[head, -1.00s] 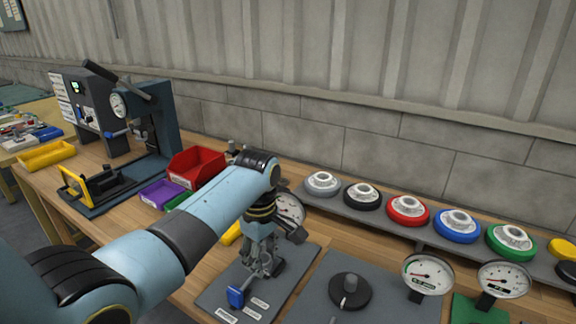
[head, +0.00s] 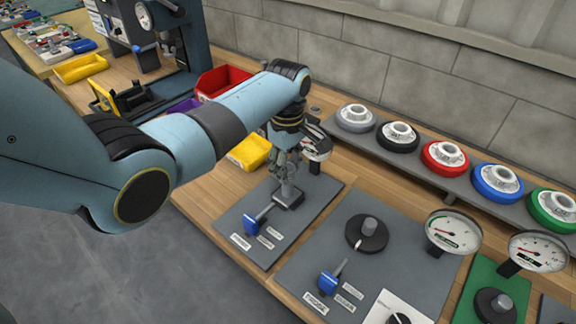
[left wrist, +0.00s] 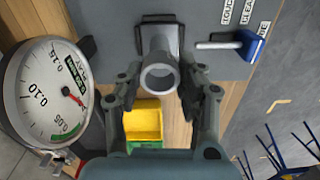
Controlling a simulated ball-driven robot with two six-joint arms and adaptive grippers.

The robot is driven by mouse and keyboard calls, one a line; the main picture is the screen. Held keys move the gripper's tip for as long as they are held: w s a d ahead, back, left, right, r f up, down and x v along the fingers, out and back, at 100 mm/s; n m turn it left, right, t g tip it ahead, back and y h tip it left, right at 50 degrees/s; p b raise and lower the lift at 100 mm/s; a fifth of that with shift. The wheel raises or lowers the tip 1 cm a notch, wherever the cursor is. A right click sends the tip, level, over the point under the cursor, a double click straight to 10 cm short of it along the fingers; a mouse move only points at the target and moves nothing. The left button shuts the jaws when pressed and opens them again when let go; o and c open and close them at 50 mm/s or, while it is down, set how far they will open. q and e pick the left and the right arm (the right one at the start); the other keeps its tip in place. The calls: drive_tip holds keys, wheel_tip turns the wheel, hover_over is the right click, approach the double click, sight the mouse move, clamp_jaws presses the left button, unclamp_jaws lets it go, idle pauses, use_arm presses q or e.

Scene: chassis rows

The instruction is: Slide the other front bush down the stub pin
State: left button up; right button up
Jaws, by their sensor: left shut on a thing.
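My left gripper (head: 287,184) points down over the dark block (head: 292,196) at the back of the left grey plate (head: 226,217). In the left wrist view a grey hollow bush (left wrist: 159,79) sits between the two fingertips, and my left gripper (left wrist: 163,82) is shut on it. The bush is in line with a grey stem that rises from the plate. I cannot tell how far the bush is on the stub pin. In the head view the fingers hide the bush. My right gripper is not in view.
A blue-handled lever (head: 251,223) lies in front of the gripper; a dial gauge (left wrist: 46,92) stands close beside it. A second grey plate (head: 323,250) to the right carries a black disc (head: 367,234).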

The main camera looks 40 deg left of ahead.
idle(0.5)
use_arm(q)
drive_tip(key=shift+f+p, duration=0.3)
drive_tip(key=shift+f, duration=0.2)
idle(0.3)
drive_tip(key=shift+f+b, duration=0.35)
drive_tip(key=shift+f, duration=0.45)
idle(0.7)
drive_tip(key=shift+f+b, duration=0.3)
drive_tip(key=shift+f, duration=0.3)
drive_tip(key=o, duration=1.3)
